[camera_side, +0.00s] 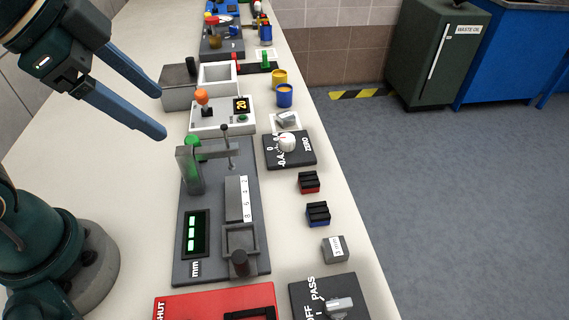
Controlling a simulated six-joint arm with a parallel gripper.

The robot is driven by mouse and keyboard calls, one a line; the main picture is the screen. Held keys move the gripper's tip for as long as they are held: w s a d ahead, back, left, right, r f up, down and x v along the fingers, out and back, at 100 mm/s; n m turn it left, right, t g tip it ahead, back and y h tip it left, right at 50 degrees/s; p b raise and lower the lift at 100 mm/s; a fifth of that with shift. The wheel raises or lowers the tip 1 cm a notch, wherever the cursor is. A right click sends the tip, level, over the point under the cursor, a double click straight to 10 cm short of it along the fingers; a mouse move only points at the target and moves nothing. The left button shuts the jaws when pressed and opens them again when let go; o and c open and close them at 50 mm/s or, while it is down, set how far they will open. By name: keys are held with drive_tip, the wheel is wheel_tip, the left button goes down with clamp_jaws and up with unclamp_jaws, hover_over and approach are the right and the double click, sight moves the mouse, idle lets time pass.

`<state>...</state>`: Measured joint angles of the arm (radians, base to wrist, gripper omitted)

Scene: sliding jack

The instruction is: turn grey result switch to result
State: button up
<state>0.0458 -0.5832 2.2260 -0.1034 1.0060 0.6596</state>
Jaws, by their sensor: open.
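A grey knob (340,305) sits on a black plate (345,284) at the bottom edge of the side view. The plate carries white lettering, of which OFF and PASS are readable. The picture's edge cuts off the plate's lower part, so the rest of its lettering is hidden. My gripper (158,111) is open and empty at the upper left, its two blue fingers apart and pointing right. It is above the left part of the bench, far from the grey knob.
A grey measuring fixture (255,262) with a green post (190,172) stands mid-bench. A white knob (286,142) on a ZERO plate, several small blocks and a red panel (210,303) are near. A control box with orange knob (202,96) stands behind. Floor lies right of the bench.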

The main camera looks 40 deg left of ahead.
drive_tip(key=w+d+r+m+g+h, duration=0.2)
drive_tip(key=w+d+m, duration=0.4)
drive_tip(key=d+m, duration=0.25)
drive_tip(key=m+g, duration=0.5)
drive_tip(key=m, duration=0.5)
approach(338, 303)
drive_tip(key=w+a+r, duration=0.2)
drive_tip(key=w+r, duration=0.1)
drive_tip(key=w, duration=0.2)
drive_tip(key=s+d+f, duration=0.1)
drive_tip(key=f, duration=0.2)
drive_tip(key=s+d+f+g, duration=0.1)
drive_tip(key=s+f, duration=0.1)
drive_tip(key=f, duration=0.1)
drive_tip(key=s+d+f+g, duration=0.1)
drive_tip(key=s+d+f, duration=0.1)
drive_tip(key=f, duration=0.2)
drive_tip(key=shift+s+d+m, duration=0.1)
drive_tip(key=shift+s+m, duration=0.15)
drive_tip(key=shift+m, duration=0.1)
drive_tip(key=shift+s+d+f, duration=0.1)
drive_tip(key=shift+d+f, duration=0.1)
drive_tip(key=shift+f, duration=0.35)
clamp_jaws()
